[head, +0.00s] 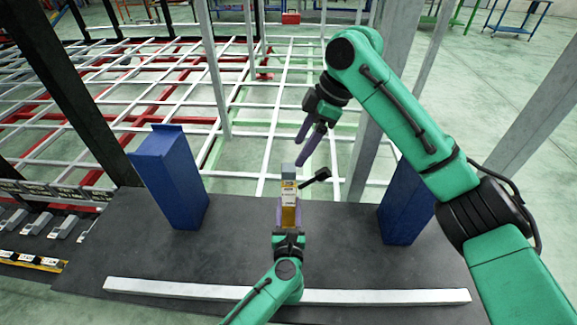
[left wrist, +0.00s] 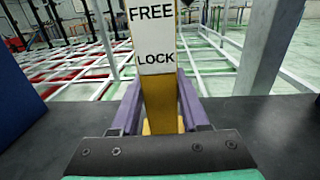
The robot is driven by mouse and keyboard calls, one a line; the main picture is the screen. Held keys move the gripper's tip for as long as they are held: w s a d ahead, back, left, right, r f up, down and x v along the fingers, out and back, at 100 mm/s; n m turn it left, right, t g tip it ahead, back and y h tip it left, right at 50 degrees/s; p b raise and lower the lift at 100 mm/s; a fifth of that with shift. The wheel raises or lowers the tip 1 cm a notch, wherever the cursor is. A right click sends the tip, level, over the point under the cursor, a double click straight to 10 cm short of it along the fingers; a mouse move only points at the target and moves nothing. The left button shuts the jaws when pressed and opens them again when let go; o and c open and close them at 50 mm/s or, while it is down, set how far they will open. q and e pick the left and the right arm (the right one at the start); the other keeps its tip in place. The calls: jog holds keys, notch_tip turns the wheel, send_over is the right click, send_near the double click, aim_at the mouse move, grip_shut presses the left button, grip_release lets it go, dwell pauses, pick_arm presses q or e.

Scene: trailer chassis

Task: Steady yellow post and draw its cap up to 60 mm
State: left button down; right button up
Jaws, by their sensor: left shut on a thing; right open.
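The yellow post (head: 289,215) stands upright on the dark table. In the left wrist view the post (left wrist: 160,108) carries a white label reading FREE and LOCK. A grey cap (head: 288,171) tops the post, and a black lever (head: 317,178) sticks out to the right near it. My left gripper (head: 289,208) is shut on the post below the label; its purple fingers flank the post in the left wrist view (left wrist: 157,92). My right gripper (head: 301,151) is open and empty, just above and right of the cap, apart from it.
Blue blocks stand at the left (head: 172,178) and right (head: 400,210) of the dark table (head: 240,255). A white bar (head: 390,296) lies along the front edge. Grey uprights (head: 213,70) and a white floor grid (head: 130,75) lie behind. The table between post and blocks is clear.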

aim_at(290, 167)
jog(key=x, duration=0.8)
jog(key=shift+d, duration=0.1)
jog(key=shift+r, duration=0.1)
grip_shut()
